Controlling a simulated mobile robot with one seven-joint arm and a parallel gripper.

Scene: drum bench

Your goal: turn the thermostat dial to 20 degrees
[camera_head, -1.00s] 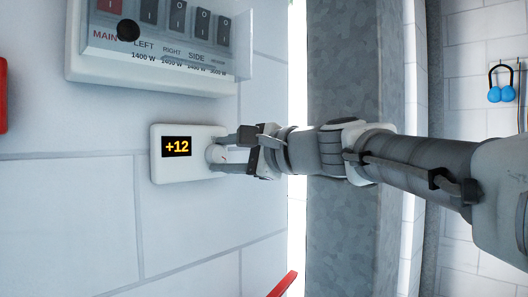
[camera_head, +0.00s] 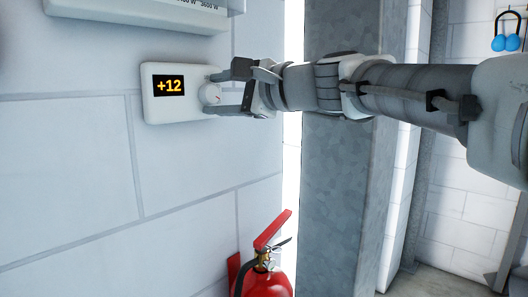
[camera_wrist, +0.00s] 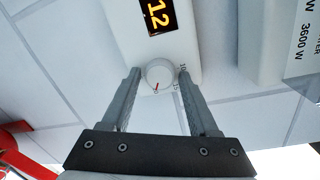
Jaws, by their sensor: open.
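The white thermostat (camera_head: 150,105) is fixed on the wall, and its display (camera_head: 169,86) reads +12 in orange. Its round white dial (camera_head: 210,94) is on the right side of the box. In the wrist view the dial (camera_wrist: 159,73) shows a red pointer mark and small scale numbers beside it. My gripper (camera_head: 211,92) is open, with one finger on each side of the dial. In the wrist view both fingers of my gripper (camera_wrist: 158,75) stand apart from the dial, with visible gaps.
A red fire extinguisher (camera_head: 266,282) is below, near a grey pillar (camera_head: 335,200). The wall left of and below the thermostat is clear.

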